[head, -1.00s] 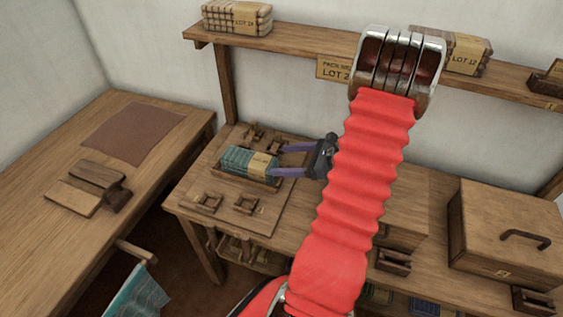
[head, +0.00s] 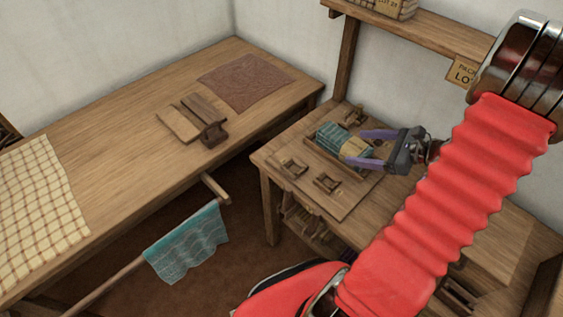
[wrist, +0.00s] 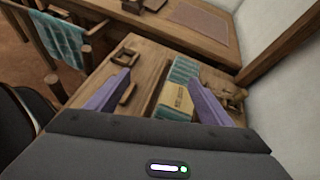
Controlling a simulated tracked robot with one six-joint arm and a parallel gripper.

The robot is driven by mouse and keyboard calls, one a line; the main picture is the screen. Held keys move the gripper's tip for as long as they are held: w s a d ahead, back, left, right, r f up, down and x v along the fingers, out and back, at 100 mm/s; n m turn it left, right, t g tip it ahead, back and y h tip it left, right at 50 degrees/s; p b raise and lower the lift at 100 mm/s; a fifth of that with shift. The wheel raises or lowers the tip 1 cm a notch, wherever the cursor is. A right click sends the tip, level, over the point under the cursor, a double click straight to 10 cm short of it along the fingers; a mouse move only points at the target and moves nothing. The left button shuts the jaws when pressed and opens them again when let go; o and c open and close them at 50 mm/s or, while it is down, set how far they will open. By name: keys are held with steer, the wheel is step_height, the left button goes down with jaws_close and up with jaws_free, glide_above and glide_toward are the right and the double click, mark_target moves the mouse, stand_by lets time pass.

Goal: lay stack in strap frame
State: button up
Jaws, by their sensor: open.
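The stack (head: 329,136) is a teal folded bundle with a yellow paper band, and it lies in the wooden strap frame (head: 331,165) on the right-hand table. In the wrist view the stack (wrist: 176,97) shows between and beyond my fingers, its label facing up. My gripper (head: 362,147) has purple fingers and is open. In the head view its fingers reach over the near end of the stack. In the wrist view the fingers stand apart; whether they touch the stack I cannot tell. The frame's far side is partly hidden by my gripper.
Small wooden brackets (head: 327,183) stand on the board around the frame. A left table holds wooden blocks (head: 192,120), a brown mat (head: 245,81) and checked cloth (head: 38,210). A rod with teal cloth (head: 188,245) juts between the tables. A shelf (head: 425,32) hangs above.

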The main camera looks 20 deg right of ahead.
steer(key=a+r+n+g, duration=0.4)
steer(key=a+n, duration=0.3)
steer(key=a, duration=0.4)
steer(key=a+r+n+g, duration=0.3)
steer(key=a+r+n, duration=0.3)
steer(key=a, duration=0.4)
steer(key=s+a+r+n+t+h, duration=0.1)
steer(key=s+a+r+n+h, duration=0.5)
steer(key=n, duration=0.9)
steer(key=s+a+r, duration=0.1)
steer(key=s+a, duration=0.1)
steer(key=a, duration=0.1)
steer(key=shift+a+r+t, duration=0.25)
steer(key=shift+r+t, duration=0.15)
steer(key=shift+s, duration=0.15)
